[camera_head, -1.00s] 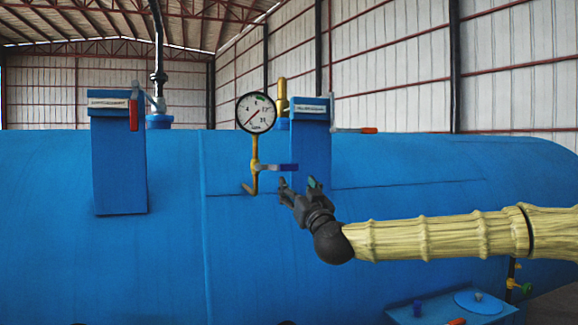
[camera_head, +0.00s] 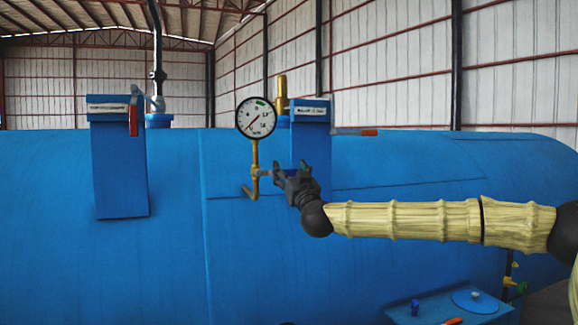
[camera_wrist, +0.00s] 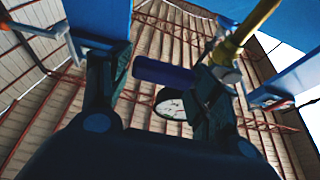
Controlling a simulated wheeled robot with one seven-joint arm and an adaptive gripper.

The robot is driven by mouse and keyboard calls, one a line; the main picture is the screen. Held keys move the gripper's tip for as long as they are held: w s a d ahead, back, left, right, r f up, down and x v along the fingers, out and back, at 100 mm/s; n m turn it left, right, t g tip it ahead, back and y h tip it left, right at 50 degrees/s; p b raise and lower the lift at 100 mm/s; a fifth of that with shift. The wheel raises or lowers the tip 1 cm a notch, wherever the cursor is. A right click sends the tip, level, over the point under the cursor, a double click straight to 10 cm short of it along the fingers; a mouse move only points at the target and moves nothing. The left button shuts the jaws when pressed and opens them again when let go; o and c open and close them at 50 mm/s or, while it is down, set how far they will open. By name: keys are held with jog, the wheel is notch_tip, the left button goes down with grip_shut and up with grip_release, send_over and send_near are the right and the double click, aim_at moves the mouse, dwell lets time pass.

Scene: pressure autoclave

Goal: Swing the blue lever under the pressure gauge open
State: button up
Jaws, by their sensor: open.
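The pressure gauge (camera_head: 256,117) stands on a thin brass pipe (camera_head: 255,155) in front of the blue vessel. Under it, the lever's metal root (camera_head: 264,172) shows at the pipe, pointing right. My gripper (camera_head: 286,167) covers most of the lever's blue handle in the head view. In the wrist view, the blue handle (camera_wrist: 165,75) lies across the gap between the two fingers of my open gripper (camera_wrist: 162,72), its root end by the right finger. Whether a finger touches it, I cannot tell. The gauge face (camera_wrist: 172,104) shows behind it.
The blue vessel (camera_head: 240,260) fills the scene behind my arm. A labelled blue box (camera_head: 313,150) stands right behind my gripper, and another (camera_head: 120,165) stands at the left with a red handle (camera_head: 133,115). A red-tipped lever (camera_head: 368,132) sticks out at upper right.

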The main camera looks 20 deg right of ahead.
jog(key=shift+w+r, duration=0.15)
jog(key=shift+w, duration=0.25)
jog(key=c, duration=1.2)
